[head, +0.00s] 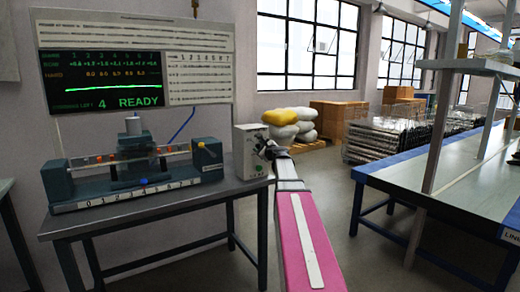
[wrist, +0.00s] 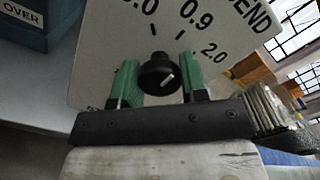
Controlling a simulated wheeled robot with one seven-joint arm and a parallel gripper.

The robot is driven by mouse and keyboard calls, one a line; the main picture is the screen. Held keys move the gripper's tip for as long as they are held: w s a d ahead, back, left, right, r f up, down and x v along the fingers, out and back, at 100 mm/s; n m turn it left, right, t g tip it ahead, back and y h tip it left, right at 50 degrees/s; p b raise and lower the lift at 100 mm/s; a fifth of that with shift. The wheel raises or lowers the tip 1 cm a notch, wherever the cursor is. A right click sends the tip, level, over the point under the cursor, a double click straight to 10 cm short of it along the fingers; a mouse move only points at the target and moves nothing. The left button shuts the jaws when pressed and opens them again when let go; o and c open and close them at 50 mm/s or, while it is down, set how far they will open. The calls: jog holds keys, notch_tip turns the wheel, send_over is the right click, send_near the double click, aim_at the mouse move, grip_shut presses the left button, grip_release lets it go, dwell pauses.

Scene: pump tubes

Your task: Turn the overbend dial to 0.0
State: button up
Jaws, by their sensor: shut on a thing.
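The overbend dial is a black round knob (wrist: 157,72) with a short white mark, on a pale panel (wrist: 105,45). The panel's printing reads 0.9 and 2.0, with a cut-off number ending in .0 at left and cut-off lettering ending in BEND. The white mark slants up to the right; I cannot tell exactly which value it meets. My gripper (wrist: 158,85) has its green fingers on either side of the knob and is shut on it. In the head view my gripper (head: 269,150) is at the front of the grey dial box (head: 251,166), hiding the knob.
The dial box stands at the right end of a bench (head: 150,205). Left of it is a tube-bending machine (head: 135,160) with coloured beads. A screen (head: 100,82) behind reads READY. A blue-edged table (head: 440,185) and a post stand at right, with open floor between.

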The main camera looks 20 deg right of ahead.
jog(key=shift+n, duration=0.3)
jog(key=n, duration=0.4)
jog(key=shift+n, duration=2.1)
jog(key=o, duration=0.9)
jog(key=shift+s, duration=0.15)
jog(key=v, duration=1)
jog(key=shift+s+d, duration=0.2)
jog(key=shift+s, duration=0.05)
